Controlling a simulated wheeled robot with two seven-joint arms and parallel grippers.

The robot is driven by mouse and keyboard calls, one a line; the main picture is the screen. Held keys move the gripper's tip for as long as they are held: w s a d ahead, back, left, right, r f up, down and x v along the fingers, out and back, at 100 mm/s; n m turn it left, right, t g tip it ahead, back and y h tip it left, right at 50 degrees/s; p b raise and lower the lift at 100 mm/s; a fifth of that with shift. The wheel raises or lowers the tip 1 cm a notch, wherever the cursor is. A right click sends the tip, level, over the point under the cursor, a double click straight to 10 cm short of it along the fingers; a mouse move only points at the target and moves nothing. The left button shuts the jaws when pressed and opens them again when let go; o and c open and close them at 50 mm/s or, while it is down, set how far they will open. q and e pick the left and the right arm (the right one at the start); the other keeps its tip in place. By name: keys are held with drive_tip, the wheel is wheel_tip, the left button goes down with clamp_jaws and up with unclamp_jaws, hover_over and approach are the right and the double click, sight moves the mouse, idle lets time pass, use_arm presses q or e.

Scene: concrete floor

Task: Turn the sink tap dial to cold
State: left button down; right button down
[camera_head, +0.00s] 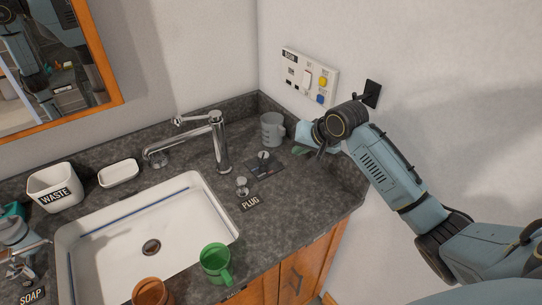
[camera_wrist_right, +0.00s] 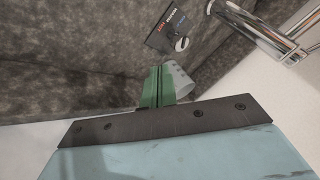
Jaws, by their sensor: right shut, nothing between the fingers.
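The tap dial (camera_head: 263,155) is a small light knob on a dark square plate (camera_head: 266,169) on the counter, right of the chrome tap (camera_head: 220,142). In the right wrist view the dial (camera_wrist_right: 182,43) sits on its plate, which has small red and blue markings, with chrome tap parts (camera_wrist_right: 270,35) to its right. My right gripper (camera_head: 300,151) is right of the dial and apart from it. Its green fingers (camera_wrist_right: 157,86) are shut with nothing between them. A pale blue part at the left edge may belong to my left gripper; its fingers are unclear.
A grey mug (camera_head: 272,130) stands close behind the dial. The plug knob (camera_head: 242,186) is in front of it. A green mug (camera_head: 215,262) and a brown cup (camera_head: 151,292) stand at the sink (camera_head: 130,265). A switch panel (camera_head: 311,78) is on the wall.

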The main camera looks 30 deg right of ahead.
sight(266, 159)
drive_tip(key=b+x, duration=0.1)
drive_tip(key=x, duration=0.9)
drive_tip(key=shift+w, duration=0.2)
drive_tip(key=shift+w+a+r, duration=0.2)
drive_tip(key=shift+w+a, duration=0.55)
drive_tip(key=shift+a, duration=0.3)
drive_tip(key=shift+w+a, duration=0.35)
drive_tip(key=shift+a, duration=0.1)
drive_tip(key=shift+a+m+h+p, duration=0.25)
drive_tip(key=shift+m+p, duration=0.25)
drive_tip(key=shift+p, duration=0.35)
